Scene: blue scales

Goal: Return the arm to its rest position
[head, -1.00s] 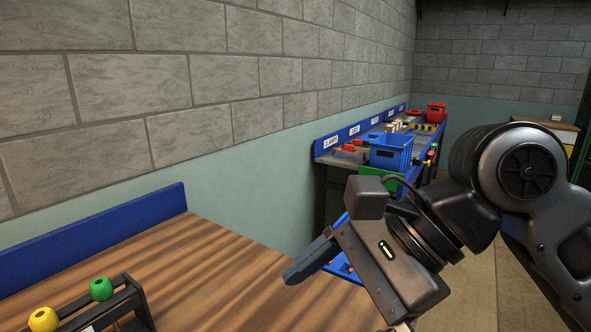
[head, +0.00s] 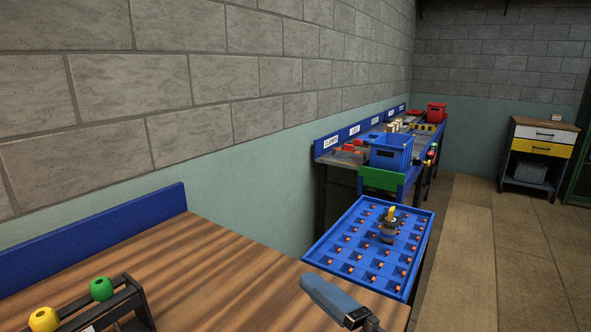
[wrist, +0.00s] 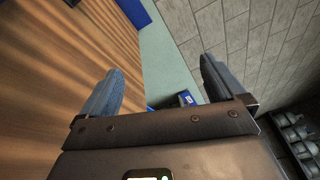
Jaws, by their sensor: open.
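My gripper (wrist: 160,66) is open in the wrist view, its two blue-grey fingers wide apart with nothing between them. In the head view only one finger (head: 338,299) shows, low in the picture over the right end of the wooden table. The rest of my arm is outside the head view.
The wooden table (head: 190,270) fills the lower left and bears a black rack (head: 128,296) with a yellow and a green knob. Behind its right end is a blue compartment tray (head: 329,234) with several small orange-tipped pieces and a yellow-topped object (head: 388,229). The floor (head: 463,262) at right is clear.

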